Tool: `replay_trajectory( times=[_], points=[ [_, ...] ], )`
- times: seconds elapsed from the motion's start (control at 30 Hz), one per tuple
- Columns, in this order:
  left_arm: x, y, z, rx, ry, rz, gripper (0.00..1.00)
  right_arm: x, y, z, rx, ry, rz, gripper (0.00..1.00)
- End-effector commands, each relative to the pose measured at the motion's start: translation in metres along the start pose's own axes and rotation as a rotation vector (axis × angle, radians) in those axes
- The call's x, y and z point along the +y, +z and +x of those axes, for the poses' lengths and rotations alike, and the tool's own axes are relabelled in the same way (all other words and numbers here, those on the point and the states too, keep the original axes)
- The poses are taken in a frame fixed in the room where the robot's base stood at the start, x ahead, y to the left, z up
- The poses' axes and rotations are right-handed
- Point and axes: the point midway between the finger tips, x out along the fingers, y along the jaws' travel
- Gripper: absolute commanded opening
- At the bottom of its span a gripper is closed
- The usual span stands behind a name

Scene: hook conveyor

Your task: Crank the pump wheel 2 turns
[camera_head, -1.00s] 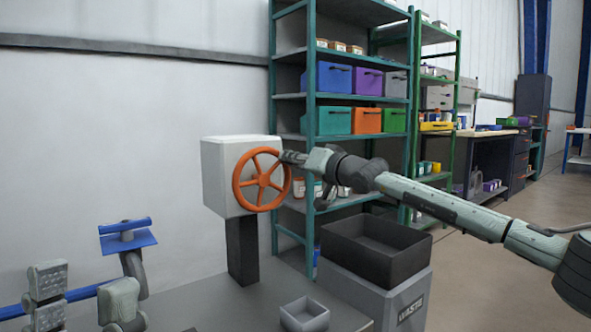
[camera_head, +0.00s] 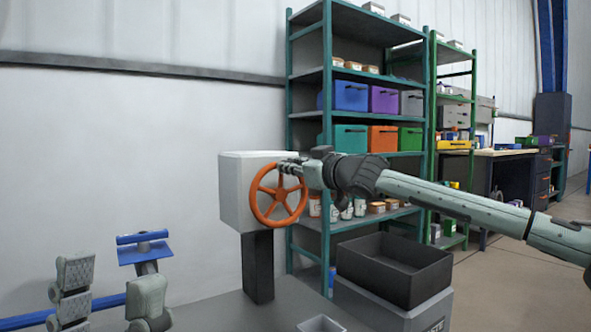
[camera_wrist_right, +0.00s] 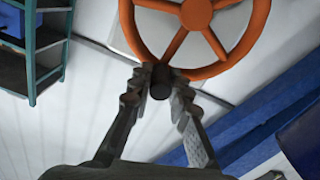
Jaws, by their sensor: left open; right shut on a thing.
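The orange pump wheel (camera_head: 267,218) has several spokes and stands upright on the front of a white box (camera_head: 237,172) on a dark post (camera_head: 258,268). My right gripper (camera_head: 287,168) is at the upper part of the wheel's rim. In the right wrist view the wheel (camera_wrist_right: 262,18) fills the top, and a dark round knob (camera_wrist_right: 161,82) at its rim sits between the fingertips of my right gripper (camera_wrist_right: 160,88), which is shut on it. My left gripper (camera_head: 110,285) is open at the lower left, away from the wheel; nothing shows between its fingers.
A dark open bin (camera_head: 395,268) stands right of the post, with a small grey tray (camera_head: 320,324) in front. Teal shelving (camera_head: 327,110) with coloured boxes rises behind. A blue bracket-like part (camera_head: 143,250) is beside my left gripper. The wall left of the box is bare.

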Motion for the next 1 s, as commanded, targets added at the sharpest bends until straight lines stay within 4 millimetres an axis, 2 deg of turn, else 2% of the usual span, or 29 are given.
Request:
replay_trajectory(
  times=[0.2,0.67,0.7,0.8,0.87,1.0],
  points=[
    [-0.0001,0.0003,0.001,0.008,0.004,0.001,0.49,-0.0061,0.0014,0.0004,-0.003,-0.003,-0.055,0.0],
    [-0.0001,0.0016,0.0004,0.004,0.003,0.001,0.49,-0.0068,0.0013,0.0003,-0.004,-0.003,-0.068,0.0],
    [-0.0001,0.0016,0.0004,0.004,0.002,0.001,0.49,-0.0068,0.0014,0.0004,-0.004,-0.003,-0.068,0.19],
    [-0.0001,0.0016,0.0004,0.004,0.002,0.001,0.49,-0.0066,0.0012,0.0003,-0.004,-0.002,-0.068,0.31],
    [-0.0001,0.0017,0.0004,0.004,0.002,0.001,0.49,-0.0063,0.0008,0.0003,-0.003,-0.002,-0.068,0.39],
    [0.0,0.0018,0.0004,0.004,0.001,0.001,0.49,-0.0057,-0.0001,0.0001,-0.002,-0.001,-0.068,0.39]
  ],
)
